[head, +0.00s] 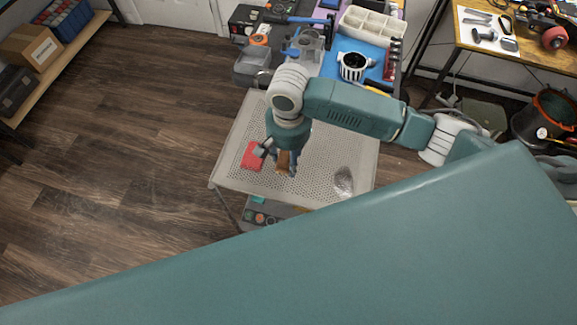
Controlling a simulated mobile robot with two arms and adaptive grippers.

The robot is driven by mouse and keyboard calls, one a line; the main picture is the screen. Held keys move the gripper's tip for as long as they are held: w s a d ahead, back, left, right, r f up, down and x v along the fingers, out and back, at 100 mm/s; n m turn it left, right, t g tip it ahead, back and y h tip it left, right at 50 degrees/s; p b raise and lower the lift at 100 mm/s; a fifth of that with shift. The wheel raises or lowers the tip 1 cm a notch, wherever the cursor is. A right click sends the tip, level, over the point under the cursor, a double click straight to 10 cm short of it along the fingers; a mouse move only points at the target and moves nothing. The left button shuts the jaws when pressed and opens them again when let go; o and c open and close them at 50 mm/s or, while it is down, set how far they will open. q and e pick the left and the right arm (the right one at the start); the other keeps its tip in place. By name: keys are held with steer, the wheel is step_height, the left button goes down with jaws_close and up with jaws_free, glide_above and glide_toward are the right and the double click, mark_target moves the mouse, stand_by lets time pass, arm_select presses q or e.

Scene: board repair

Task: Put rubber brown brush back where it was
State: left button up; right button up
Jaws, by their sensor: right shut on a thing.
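The brown brush (283,161) is in my right gripper (279,163), over the perforated top of a light grey table (318,168). The gripper points down and hides part of the brush. I cannot tell whether the brush touches the tabletop. A red item (252,156) lies on the table just left of the gripper. My left gripper is not in view.
A crumpled silvery item (343,181) lies at the table's right. Behind is a workbench with a white compartment tray (371,25), a blue mat (336,69) and a grey bin (251,66). The floor (120,150) at left is clear.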

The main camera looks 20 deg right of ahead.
steer(key=shift+f, duration=0.95)
step_height(320, 180, down, 4)
steer(key=shift+f, duration=0.2)
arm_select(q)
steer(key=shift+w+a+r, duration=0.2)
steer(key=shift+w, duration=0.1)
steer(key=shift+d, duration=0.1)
arm_select(e)
steer(key=o, duration=1)
steer(key=shift+f, duration=0.1)
step_height(320, 180, up, 12)
steer(key=shift+r, duration=0.15)
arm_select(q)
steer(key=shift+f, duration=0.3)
